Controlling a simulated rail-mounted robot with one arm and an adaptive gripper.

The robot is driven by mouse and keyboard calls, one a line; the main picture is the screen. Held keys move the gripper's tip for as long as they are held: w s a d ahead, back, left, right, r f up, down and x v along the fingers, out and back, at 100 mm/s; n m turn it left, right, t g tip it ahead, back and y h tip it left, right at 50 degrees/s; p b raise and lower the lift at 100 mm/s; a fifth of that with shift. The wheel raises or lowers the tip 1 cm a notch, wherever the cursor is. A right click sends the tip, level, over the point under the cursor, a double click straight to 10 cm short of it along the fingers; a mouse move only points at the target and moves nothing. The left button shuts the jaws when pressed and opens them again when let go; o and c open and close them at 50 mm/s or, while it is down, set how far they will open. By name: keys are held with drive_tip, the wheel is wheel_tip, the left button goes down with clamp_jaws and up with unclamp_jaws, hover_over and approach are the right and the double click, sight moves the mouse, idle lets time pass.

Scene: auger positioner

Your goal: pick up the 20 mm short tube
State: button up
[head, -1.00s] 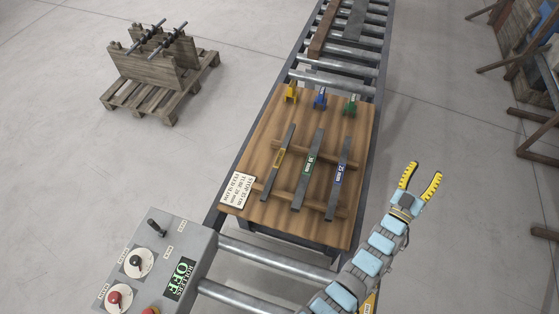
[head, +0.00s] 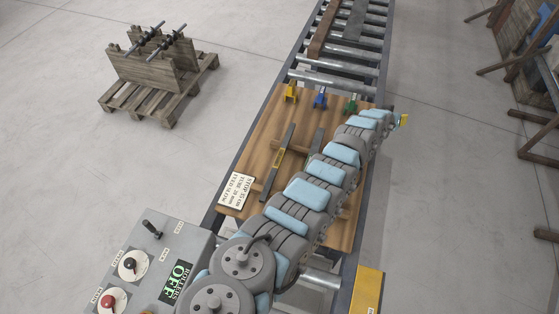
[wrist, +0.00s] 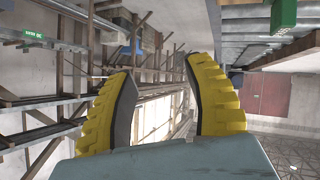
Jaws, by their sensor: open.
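The short tube with the yellow label (head: 280,157) lies on the wooden rests at the left of the wooden board; its size print is too small to read now. A second grey tube (head: 318,139) beside it is mostly hidden by my arm, and the third tube at the right is hidden. My gripper (head: 403,119) is beyond the board's right edge, mostly hidden behind my arm, with a yellow finger showing. In the wrist view my gripper (wrist: 158,75) has both yellow fingers apart with nothing between them. No tube is identifiable between or near the fingers there.
Yellow (head: 291,92), blue (head: 320,99) and green (head: 351,103) holders stand at the board's far edge. A sign card (head: 236,190) lies at its left. A control box (head: 150,260) stands at the lower left. Long bars lie on the far rollers. A pallet (head: 160,90) stands left.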

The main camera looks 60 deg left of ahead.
drive_tip(key=s+a+g+h, duration=0.1)
drive_tip(key=s+a+g, duration=0.2)
drive_tip(key=s+a, duration=0.3)
wheel_tip(320, 180, up, 4)
drive_tip(key=n+g+h+b, duration=0.1)
drive_tip(key=g+h+b, duration=0.15)
drive_tip(key=g, duration=0.55)
hover_over(279, 158)
drive_tip(key=shift+h, duration=0.35)
drive_tip(key=shift+w+d+f+p, duration=0.15)
drive_tip(key=shift+f+p, duration=0.2)
drive_tip(key=shift+f, duration=1.65)
drive_tip(key=shift+w+f+p, duration=0.15)
drive_tip(key=shift+f+p, duration=0.2)
drive_tip(key=shift+f, duration=1.65)
drive_tip(key=shift+w+d+f+p, duration=0.15)
drive_tip(key=shift+f+p, duration=0.2)
drive_tip(key=shift+f, duration=1.65)
drive_tip(key=shift+a+f, duration=0.15)
drive_tip(key=shift+f, duration=0.05)
drive_tip(key=shift+f, duration=0.1)
drive_tip(key=shift+s+a+f, duration=0.1)
drive_tip(key=shift+s+f, duration=0.1)
drive_tip(key=shift+f, duration=0.45)
drive_tip(key=shift+s+f, duration=0.2)
drive_tip(key=shift+f, duration=1.65)
